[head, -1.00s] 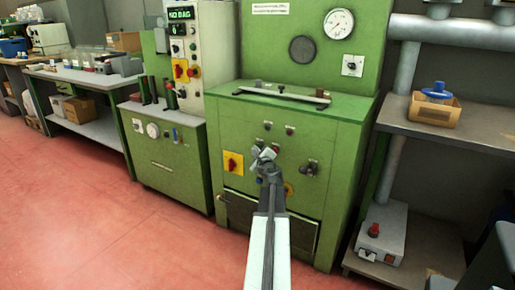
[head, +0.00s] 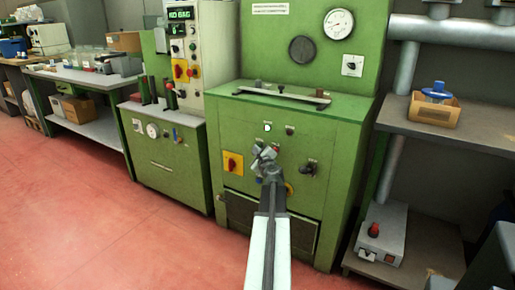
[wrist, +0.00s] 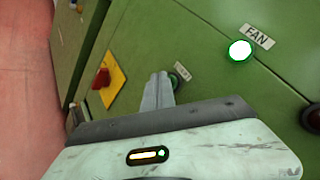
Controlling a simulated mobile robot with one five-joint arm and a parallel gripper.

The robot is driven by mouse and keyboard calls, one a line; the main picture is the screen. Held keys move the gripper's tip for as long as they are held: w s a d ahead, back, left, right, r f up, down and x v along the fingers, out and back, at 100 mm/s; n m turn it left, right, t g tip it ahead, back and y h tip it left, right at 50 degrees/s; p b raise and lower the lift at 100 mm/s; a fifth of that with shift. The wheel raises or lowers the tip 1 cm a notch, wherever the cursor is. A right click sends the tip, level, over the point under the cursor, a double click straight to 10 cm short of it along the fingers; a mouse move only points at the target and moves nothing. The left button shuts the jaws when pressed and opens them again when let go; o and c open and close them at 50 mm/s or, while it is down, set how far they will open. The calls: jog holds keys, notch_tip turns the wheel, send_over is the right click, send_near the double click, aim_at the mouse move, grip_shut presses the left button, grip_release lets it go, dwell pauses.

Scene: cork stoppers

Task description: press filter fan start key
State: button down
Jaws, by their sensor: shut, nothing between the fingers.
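The fan key is a round button on the green machine's front, lit white with a green rim in the wrist view (wrist: 240,50), beside a "FAN" label. In the head view the fan key (head: 267,128) is a small bright spot on the upper front panel. My gripper (head: 264,153) is shut and empty, in front of the panel and below the key in the head view. In the wrist view my gripper's fingers (wrist: 160,88) are together, left of the fan key and apart from it in the picture. They partly cover the area by a darker button (wrist: 181,73) with a small label.
A red rotary switch on a yellow plate (head: 233,163) is left of my gripper. A dark knob (head: 308,169) is to its right. A pressure gauge (head: 339,23) sits above. A shelf with a cardboard box (head: 434,112) stands at the right. Red floor is open at the left.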

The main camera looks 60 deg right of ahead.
jog(key=shift+a, duration=0.85)
jog(key=a, duration=0.5)
dwell(0.7)
